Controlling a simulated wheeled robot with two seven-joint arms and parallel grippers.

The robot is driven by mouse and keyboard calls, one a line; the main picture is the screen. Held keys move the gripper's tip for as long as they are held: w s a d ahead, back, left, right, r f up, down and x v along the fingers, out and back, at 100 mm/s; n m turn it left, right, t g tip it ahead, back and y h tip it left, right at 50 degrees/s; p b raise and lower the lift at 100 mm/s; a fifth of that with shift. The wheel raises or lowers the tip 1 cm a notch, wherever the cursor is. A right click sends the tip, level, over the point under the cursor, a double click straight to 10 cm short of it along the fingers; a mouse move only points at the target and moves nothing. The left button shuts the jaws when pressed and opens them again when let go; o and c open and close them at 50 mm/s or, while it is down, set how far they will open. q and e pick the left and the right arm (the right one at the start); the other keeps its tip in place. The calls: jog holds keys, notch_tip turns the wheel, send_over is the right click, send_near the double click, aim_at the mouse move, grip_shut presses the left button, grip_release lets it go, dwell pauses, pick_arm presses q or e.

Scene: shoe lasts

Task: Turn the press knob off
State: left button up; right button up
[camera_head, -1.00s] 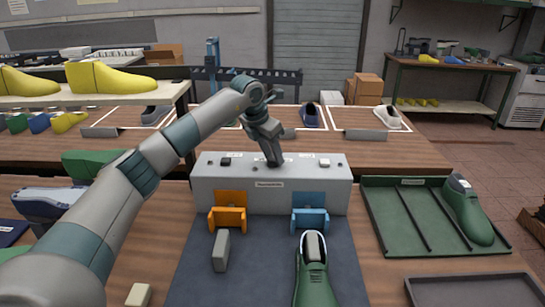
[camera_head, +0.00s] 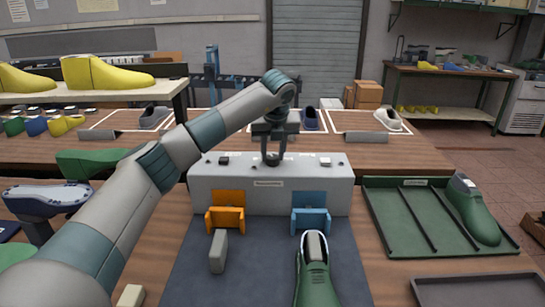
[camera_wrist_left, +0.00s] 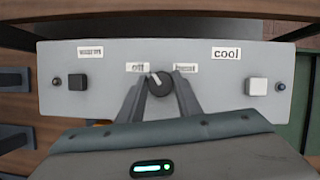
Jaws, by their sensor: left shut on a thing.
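The grey press box (camera_head: 235,187) stands at the back of the dark mat. Its round black knob (camera_wrist_left: 160,83) shows in the left wrist view between an "off" label (camera_wrist_left: 137,67) on the left and a second, partly hidden label (camera_wrist_left: 185,67) on the right. The knob's white mark tilts up and left, toward "off". My left gripper (camera_head: 271,160) points down at the box top and is shut on the knob, one finger on each side. The fingers mostly hide the knob in the head view. My right gripper is not in view.
The box top also has a "warm" button (camera_wrist_left: 77,82) and a "cool" button (camera_wrist_left: 258,86). Orange (camera_head: 226,219) and blue (camera_head: 311,220) brackets stand in front. A green shoe last (camera_head: 316,283) is near the mat's front; a green tray (camera_head: 388,222) lies right.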

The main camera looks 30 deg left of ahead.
pick_arm(q)
jog(key=shift+r+n+y, duration=0.1)
jog(key=shift+n+y, duration=0.2)
jog(key=shift+n, duration=0.6)
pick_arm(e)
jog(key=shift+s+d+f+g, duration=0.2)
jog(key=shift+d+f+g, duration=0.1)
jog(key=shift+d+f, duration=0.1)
pick_arm(q)
jog(key=o, duration=1)
jog(key=shift+o, duration=0.2)
jog(key=shift+r+b, duration=0.1)
jog(key=shift+b, duration=0.2)
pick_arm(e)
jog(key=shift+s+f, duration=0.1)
pick_arm(q)
jog(key=shift+d+r, duration=0.1)
jog(key=shift+r, duration=0.1)
jog(key=b+v, duration=0.2)
jog(key=v, duration=1.4)
jog(key=shift+r, duration=0.4)
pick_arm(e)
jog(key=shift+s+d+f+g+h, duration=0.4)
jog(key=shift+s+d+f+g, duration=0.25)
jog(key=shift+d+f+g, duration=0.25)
pick_arm(q)
jog(key=shift+w+d, duration=0.1)
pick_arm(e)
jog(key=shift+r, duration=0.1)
